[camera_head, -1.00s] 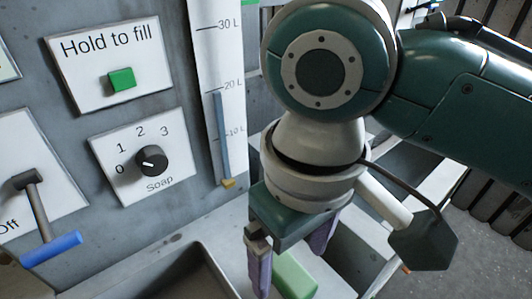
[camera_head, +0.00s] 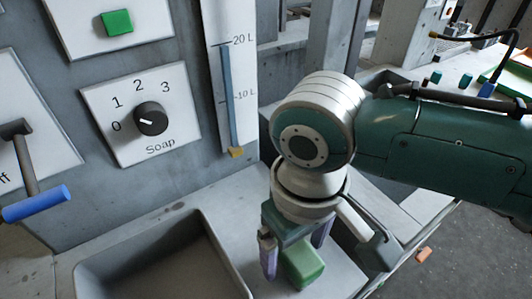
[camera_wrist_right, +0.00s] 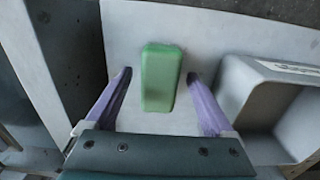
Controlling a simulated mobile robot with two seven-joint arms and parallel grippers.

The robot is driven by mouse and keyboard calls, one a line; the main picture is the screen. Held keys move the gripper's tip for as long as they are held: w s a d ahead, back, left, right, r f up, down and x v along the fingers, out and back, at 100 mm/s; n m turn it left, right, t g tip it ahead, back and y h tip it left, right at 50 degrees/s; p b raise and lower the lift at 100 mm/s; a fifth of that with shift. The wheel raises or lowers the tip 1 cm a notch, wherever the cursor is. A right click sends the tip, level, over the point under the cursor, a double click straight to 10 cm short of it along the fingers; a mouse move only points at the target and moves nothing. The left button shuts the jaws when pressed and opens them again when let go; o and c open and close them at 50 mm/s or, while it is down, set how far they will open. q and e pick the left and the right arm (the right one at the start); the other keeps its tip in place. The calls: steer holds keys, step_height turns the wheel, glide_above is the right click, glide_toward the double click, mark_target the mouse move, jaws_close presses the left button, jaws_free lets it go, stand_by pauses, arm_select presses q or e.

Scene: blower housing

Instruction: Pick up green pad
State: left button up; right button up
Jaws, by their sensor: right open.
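The green pad (camera_head: 302,264) is a block lying on the light grey counter, to the right of the sink. In the right wrist view the green pad (camera_wrist_right: 160,77) lies between the two purple fingers, with a gap on each side. My right gripper (camera_head: 295,255) is open above the pad, fingers pointing down; its fingertips also show in the right wrist view (camera_wrist_right: 158,75). The gripper partly hides the pad in the head view. My left gripper is not in view.
A grey sink basin (camera_head: 165,262) is left of the pad. The wall panel holds a soap dial (camera_head: 151,119), a green button (camera_head: 117,22), a blue-handled lever (camera_head: 36,204) and a litre gauge (camera_head: 228,95). An orange piece (camera_head: 424,254) lies on the floor at right.

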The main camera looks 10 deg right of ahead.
jaws_close()
stand_by(0.8)
